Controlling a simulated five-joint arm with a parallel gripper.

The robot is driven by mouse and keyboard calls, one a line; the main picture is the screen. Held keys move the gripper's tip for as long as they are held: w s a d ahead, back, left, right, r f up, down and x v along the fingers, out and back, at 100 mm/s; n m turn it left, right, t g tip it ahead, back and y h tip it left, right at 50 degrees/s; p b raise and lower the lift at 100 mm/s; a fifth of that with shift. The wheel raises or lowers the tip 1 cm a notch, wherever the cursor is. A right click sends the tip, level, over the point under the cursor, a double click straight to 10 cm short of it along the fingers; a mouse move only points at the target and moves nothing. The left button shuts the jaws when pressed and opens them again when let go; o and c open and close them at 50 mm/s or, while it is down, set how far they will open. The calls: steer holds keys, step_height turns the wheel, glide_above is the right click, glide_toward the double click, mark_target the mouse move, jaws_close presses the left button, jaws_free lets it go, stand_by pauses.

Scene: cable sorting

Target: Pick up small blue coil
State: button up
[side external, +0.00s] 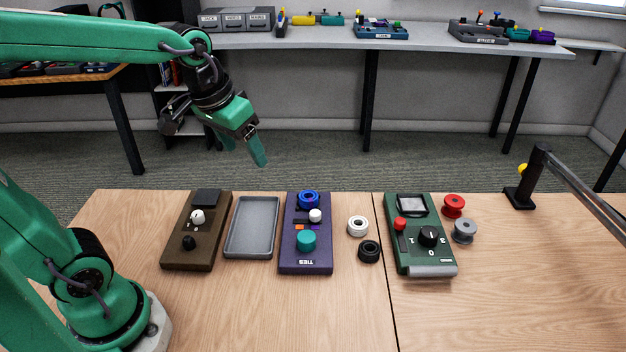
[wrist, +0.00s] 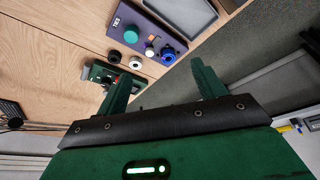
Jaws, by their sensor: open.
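The small blue coil (side external: 308,199) sits on the far end of the purple box (side external: 318,265) marked "TIES", beside a white knob and a larger teal knob. In the wrist view the blue coil (wrist: 168,55) is between and beyond the fingertips, on the end of the purple box. My gripper (side external: 258,152) is open and empty, in the air above and to the left of the coil, behind the table's far edge in the side view. Its two fingers show apart in the wrist view (wrist: 164,78). Nothing is between them.
A grey tray (side external: 234,238) and a brown box (side external: 184,252) lie left of the purple box. A white ring (side external: 349,228) and a black ring (side external: 361,252) lie right, then a green box (side external: 407,255), a red spool (side external: 453,206) and a grey spool (side external: 465,231).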

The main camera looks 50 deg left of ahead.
steer(key=w+f+n+g, duration=0.15)
steer(key=w+f, duration=0.25)
steer(key=w, duration=0.5)
steer(key=g, duration=0.2)
glide_toward(308, 196)
steer(key=shift+s+a+n, duration=0.1)
steer(key=shift+a+n, duration=0.1)
steer(key=shift+n, duration=0.15)
steer(key=shift+w+f, duration=0.35)
steer(key=shift+f, duration=0.15)
steer(key=shift+d+f, duration=0.2)
steer(key=shift+f, duration=3.7)
steer(key=c, duration=1.2)
steer(key=shift+o, duration=0.2)
steer(key=shift+r, duration=0.2)
